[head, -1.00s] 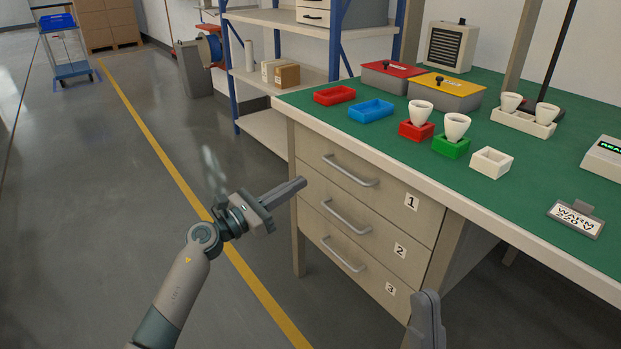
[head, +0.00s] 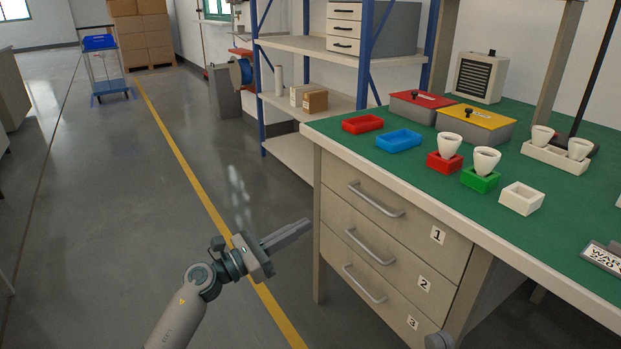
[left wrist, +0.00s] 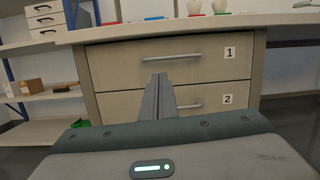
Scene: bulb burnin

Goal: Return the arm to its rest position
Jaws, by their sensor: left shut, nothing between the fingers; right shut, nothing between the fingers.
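My left gripper (head: 286,236) is shut and empty, held in the air left of the workbench's drawers. In the left wrist view its closed fingers (left wrist: 158,95) point toward the drawer fronts, with the top drawer (left wrist: 170,60) straight ahead. At the bottom edge of the head view a small grey tip (head: 439,341) shows, which seems to be part of my right gripper; most of it is out of frame. The three numbered drawers (head: 385,215) are shut.
The green-topped workbench (head: 420,165) carries red (head: 362,124) and blue (head: 399,140) trays, lidded boxes, and white bulbs in red (head: 444,162) and green (head: 480,181) holders. A blue-framed shelf (head: 300,97) stands behind. The floor on the left (head: 110,220) is clear; a trolley (head: 105,70) stands far back.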

